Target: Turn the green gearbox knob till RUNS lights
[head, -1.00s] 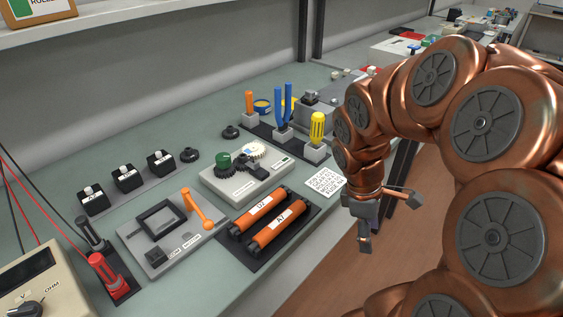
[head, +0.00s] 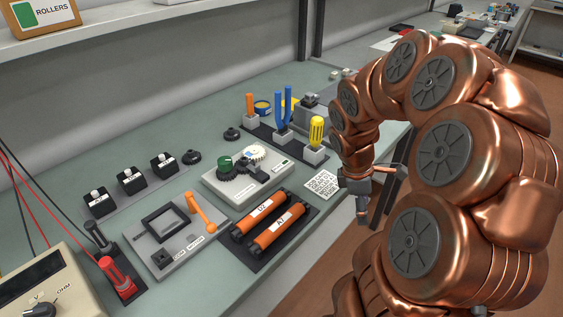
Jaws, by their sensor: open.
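The gearbox is a light grey box (head: 238,190) near the middle of the bench, with a green knob (head: 225,163) on a dark gear at its left. A white gear (head: 254,154) and a black part (head: 256,171) sit to the right of the knob. My gripper (head: 362,208) is open and empty, pointing down just beyond the bench's front edge, right of and apart from the gearbox.
Orange rollers (head: 277,227) lie on a dark tray in front of the gearbox. A printed card (head: 321,184) lies to its right. A yellow-handled tool (head: 316,130) and blue pliers (head: 284,104) stand behind. A grey unit with an orange lever (head: 202,214) is at left.

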